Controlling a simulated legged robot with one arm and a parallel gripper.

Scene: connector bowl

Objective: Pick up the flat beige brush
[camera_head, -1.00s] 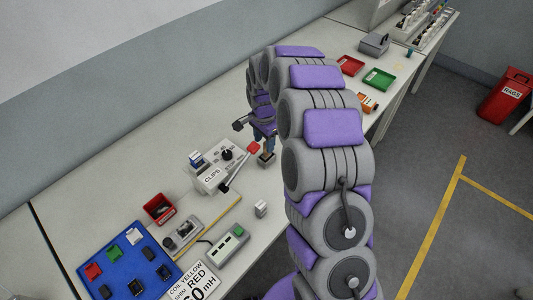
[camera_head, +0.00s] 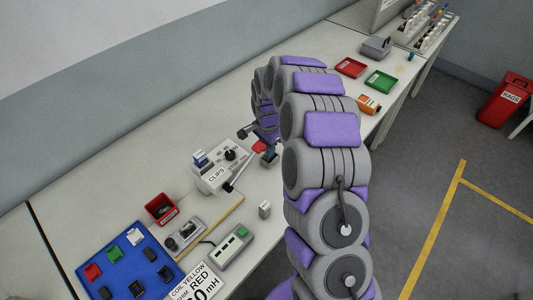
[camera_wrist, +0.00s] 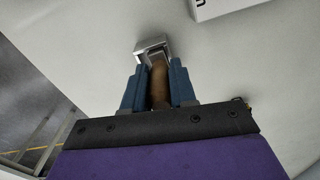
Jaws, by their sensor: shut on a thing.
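My gripper (camera_wrist: 159,88) has its two blue fingers shut on a brown, rounded piece (camera_wrist: 158,82), which I take to be the flat beige brush. The piece lies between the fingers in the wrist view. Just beyond the fingertips is a small grey metallic block or frame (camera_wrist: 151,46) with a dark opening; I cannot tell whether it is joined to the brown piece. In the head view my gripper (camera_head: 269,143) is low over the bench, right of the CLIPS box, and partly hidden by my arm.
A red bin (camera_head: 160,208), a blue mat (camera_head: 105,271) and a green-button device (camera_head: 230,246) lie nearer. Red (camera_head: 350,67) and green (camera_head: 381,81) trays lie farther along. Bare bench lies behind my gripper.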

